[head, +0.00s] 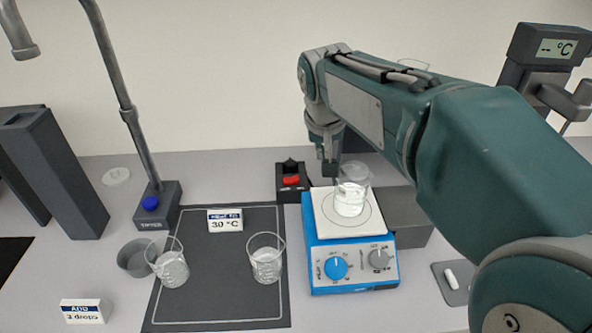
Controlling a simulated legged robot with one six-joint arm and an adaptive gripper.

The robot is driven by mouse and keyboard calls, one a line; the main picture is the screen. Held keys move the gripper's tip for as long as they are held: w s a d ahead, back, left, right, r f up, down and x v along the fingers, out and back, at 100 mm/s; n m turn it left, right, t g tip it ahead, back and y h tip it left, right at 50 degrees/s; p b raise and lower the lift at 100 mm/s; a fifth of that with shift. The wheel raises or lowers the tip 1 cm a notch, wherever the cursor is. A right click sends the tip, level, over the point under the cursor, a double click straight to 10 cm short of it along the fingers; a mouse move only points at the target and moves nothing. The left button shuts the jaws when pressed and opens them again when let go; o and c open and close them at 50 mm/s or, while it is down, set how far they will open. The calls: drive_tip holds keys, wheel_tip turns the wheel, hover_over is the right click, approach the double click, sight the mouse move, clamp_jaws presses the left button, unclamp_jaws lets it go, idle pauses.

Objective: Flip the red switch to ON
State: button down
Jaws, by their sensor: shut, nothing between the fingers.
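The red switch (291,181) sits on a small black box behind the left back corner of the blue hotplate. Its ON or OFF marking is too small to read. My gripper (329,172) points down just to the right of the switch box, near the back edge of the hotplate (318,230). It is shut and empty. From this view I cannot tell whether it touches the box or the beaker beside it.
A glass beaker (350,192) with clear contents stands on the hotplate, close to my gripper. Two more beakers (266,260) (171,266) stand at the dark mat. A stand with a blue button (151,203) is at left. My arm hides the right side.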

drive_tip(key=h, duration=0.1)
hover_over(298, 178)
drive_tip(key=s+a, duration=0.4)
wheel_tip(298, 178, down, 4)
drive_tip(key=shift+w+d+f, duration=0.2)
drive_tip(key=x, duration=0.8)
drive_tip(key=s+x, duration=0.1)
drive_tip(key=x, duration=0.3)
drive_tip(key=shift+d+f, duration=0.35)
drive_tip(key=shift+d, duration=0.05)
drive_tip(key=shift+d+f, duration=0.25)
drive_tip(key=shift+f, duration=0.4)
drive_tip(key=shift+g, duration=0.3)
